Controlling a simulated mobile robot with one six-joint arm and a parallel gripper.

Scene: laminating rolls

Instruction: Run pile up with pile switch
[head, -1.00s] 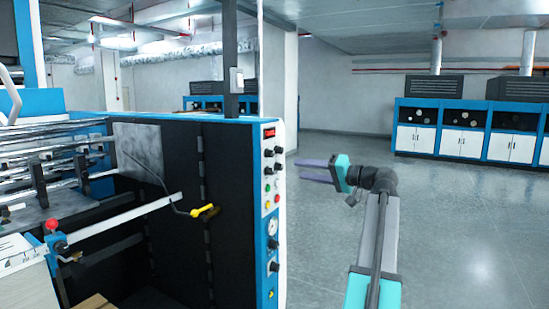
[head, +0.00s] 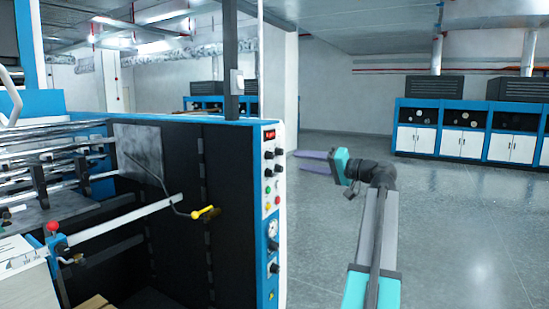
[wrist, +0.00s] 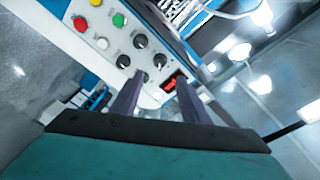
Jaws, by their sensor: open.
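The machine's control panel (head: 272,180) is a white upright strip with a red display (head: 270,134), black rotary knobs (head: 279,151) and coloured buttons. I cannot read which one is the pile switch. My gripper (head: 300,162) is open and empty, just right of the panel's upper part, its fingers pointing left. In the wrist view, its fingers (wrist: 160,82) point at the panel, with black knobs (wrist: 140,42) and the red display (wrist: 169,85) around and beyond the tips. Contact cannot be told. A white paper stack (head: 28,288) shows at the lower left.
A bar with a yellow-handled lever (head: 205,212) sticks out left of the panel. A dark post with a small white box (head: 236,82) rises above the machine. Blue-and-white cabinets (head: 462,130) stand far back right. The grey floor (head: 470,240) on the right is clear.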

